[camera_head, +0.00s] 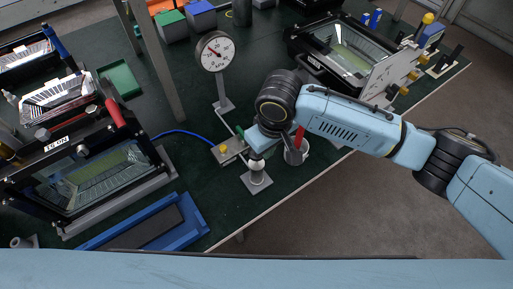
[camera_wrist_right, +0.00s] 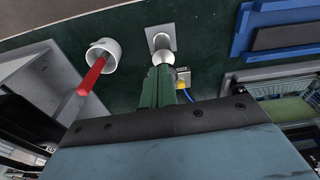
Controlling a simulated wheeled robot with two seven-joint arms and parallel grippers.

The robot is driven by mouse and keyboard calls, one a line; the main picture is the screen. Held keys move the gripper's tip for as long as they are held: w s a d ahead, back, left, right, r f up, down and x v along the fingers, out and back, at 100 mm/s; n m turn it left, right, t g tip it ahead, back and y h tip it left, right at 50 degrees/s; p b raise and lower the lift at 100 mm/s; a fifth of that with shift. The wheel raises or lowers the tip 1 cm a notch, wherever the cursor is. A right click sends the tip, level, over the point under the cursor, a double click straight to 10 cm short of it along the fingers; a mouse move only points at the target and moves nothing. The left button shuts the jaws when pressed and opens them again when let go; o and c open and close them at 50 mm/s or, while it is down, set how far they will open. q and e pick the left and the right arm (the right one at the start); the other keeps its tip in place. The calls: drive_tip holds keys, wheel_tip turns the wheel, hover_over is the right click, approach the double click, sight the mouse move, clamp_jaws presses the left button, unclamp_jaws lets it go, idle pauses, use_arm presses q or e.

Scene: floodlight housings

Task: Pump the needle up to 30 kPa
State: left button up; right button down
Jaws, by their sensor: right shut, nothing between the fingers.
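A round white gauge (camera_head: 215,50) with a red needle stands on a grey post near the back middle. The needle points to the upper left; the numbers are too small to read. A small pump (camera_head: 256,180) with a pale rounded top stands on a square plate; it also shows in the right wrist view (camera_wrist_right: 162,38). My right gripper (camera_head: 257,155) is directly over the pump top, its green fingers (camera_wrist_right: 160,78) shut and empty. They are at or very near the top; contact cannot be told. My left gripper is out of view.
A block with a yellow knob (camera_head: 224,149) and blue hose (camera_head: 185,132) lies left of the pump. A white cup (camera_head: 296,155) with a red-handled tool stands close to its right. A floodlight housing (camera_head: 90,180) and blue tray (camera_head: 150,222) lie left.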

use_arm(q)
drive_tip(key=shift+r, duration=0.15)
use_arm(e)
wheel_tip(320, 180, up, 8)
drive_tip(key=shift+s+d+f, duration=0.2)
drive_tip(key=shift+s+d, duration=0.05)
drive_tip(key=shift+s, duration=0.05)
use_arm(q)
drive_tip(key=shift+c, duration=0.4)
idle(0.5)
